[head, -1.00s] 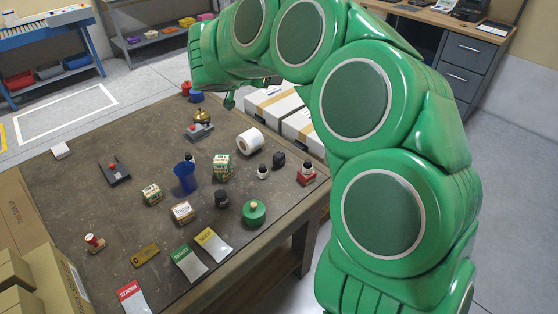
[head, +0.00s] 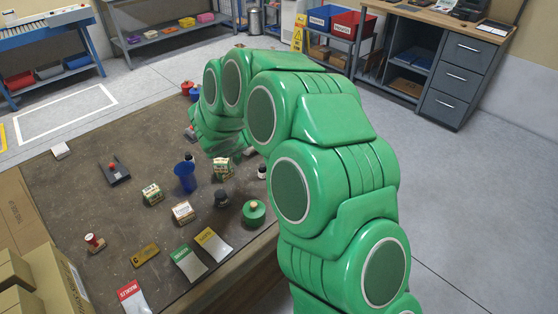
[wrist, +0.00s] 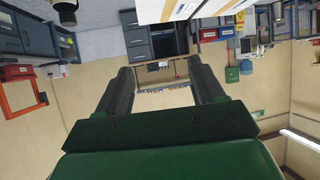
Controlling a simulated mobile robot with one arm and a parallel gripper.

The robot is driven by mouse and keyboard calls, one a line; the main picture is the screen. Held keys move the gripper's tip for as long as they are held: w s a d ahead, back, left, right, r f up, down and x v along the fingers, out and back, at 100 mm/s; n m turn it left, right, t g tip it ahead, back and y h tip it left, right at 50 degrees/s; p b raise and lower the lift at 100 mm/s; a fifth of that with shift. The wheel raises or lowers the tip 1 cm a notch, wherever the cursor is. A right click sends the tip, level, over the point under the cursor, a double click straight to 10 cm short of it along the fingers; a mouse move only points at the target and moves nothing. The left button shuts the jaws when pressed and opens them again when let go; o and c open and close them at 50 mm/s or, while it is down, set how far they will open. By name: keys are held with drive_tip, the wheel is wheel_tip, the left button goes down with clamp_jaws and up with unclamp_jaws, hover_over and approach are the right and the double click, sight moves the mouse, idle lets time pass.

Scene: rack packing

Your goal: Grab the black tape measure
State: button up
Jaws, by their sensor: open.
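My gripper (wrist: 160,68) shows in the wrist view with its two dark fingers apart and nothing between them. In the head view my green arm covers the far right part of the table, and the gripper itself cannot be made out. A small black object that looks like the tape measure stood on that part of the table earlier. It is hidden behind my arm now. The wrist view looks at the room upside down and shows no tape measure.
The brown table (head: 75,220) holds a blue cup (head: 185,176), small boxes (head: 183,212), a dark round item (head: 222,198), a green round container (head: 254,212) and flat packets (head: 188,262). A cardboard box (head: 70,285) stands at the lower left. The table's left middle is mostly clear.

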wheel_tip(320, 180, down, 12)
drive_tip(key=shift+r, duration=0.15)
drive_tip(key=shift+x, duration=3.95)
drive_tip(key=shift+r, duration=0.1)
drive_tip(key=c, duration=1.2)
drive_tip(key=shift+c, duration=0.2)
